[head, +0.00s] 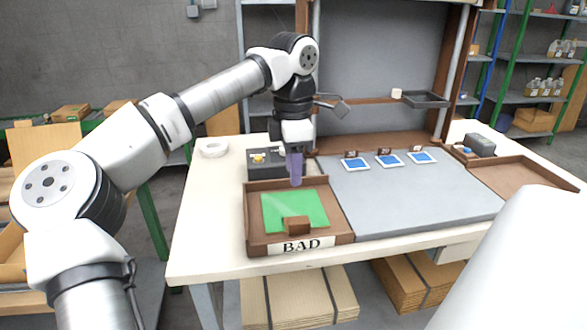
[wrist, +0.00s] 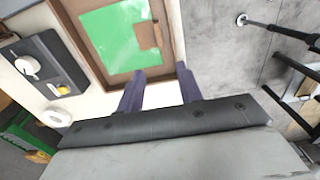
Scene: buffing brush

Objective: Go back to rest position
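My gripper (head: 295,170) has purple fingers and points down above the back part of the brown tray marked BAD (head: 249,222). In the wrist view its two fingers (wrist: 160,88) stand apart with nothing between them, and the pale table shows through the gap. My arm reaches in from the left, bent over the table. A brown block (head: 297,226) lies at the front of the green mat (head: 285,207) in the tray. The block also shows in the wrist view (wrist: 146,36), well apart from the fingers.
A dark box with a yellow button (head: 259,158) stands just behind the tray. A white ring (head: 214,148) lies at the left. A rack with a small black shelf tray (head: 425,100) rises behind.

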